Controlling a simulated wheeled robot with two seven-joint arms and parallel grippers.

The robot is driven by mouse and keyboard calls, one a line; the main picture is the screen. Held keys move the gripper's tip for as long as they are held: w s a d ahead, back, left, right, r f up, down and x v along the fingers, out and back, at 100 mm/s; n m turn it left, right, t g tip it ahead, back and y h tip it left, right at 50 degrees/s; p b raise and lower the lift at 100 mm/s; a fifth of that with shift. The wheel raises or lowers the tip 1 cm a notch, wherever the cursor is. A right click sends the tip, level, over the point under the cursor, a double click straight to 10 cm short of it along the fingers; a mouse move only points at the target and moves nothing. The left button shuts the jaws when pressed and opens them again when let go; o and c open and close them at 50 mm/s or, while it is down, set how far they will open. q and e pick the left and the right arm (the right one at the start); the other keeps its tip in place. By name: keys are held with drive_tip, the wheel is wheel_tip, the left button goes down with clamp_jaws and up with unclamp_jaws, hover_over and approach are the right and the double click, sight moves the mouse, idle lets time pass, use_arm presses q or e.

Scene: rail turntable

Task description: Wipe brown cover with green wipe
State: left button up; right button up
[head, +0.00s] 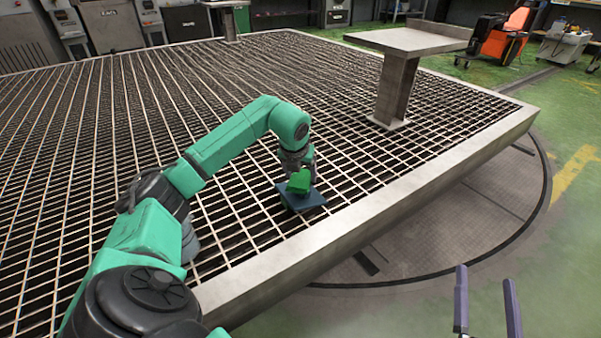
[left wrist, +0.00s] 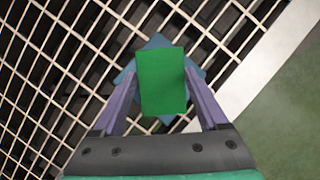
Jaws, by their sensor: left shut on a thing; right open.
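The green wipe (head: 299,182) is a small bright green block; it also shows in the left wrist view (left wrist: 162,82). My left gripper (head: 300,168) is shut on it, with a purple finger on each side in the left wrist view. Directly below is a flat dark blue square plate (head: 311,202), its corners showing around the wipe in the left wrist view (left wrist: 157,41). I cannot tell whether wipe and plate touch. I see no cover that is clearly brown. My right gripper (head: 487,291) is open and empty at the lower right, away from the grating.
The plate lies over a metal grating (head: 340,150) near its broad pale edge beam (head: 350,238). A metal pedestal table (head: 408,40) stands at the far right corner. An orange machine (head: 508,38) and cabinets stand behind. Green floor is clear at the right.

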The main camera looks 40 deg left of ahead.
use_arm(q)
drive_tip(key=shift+f, duration=0.6)
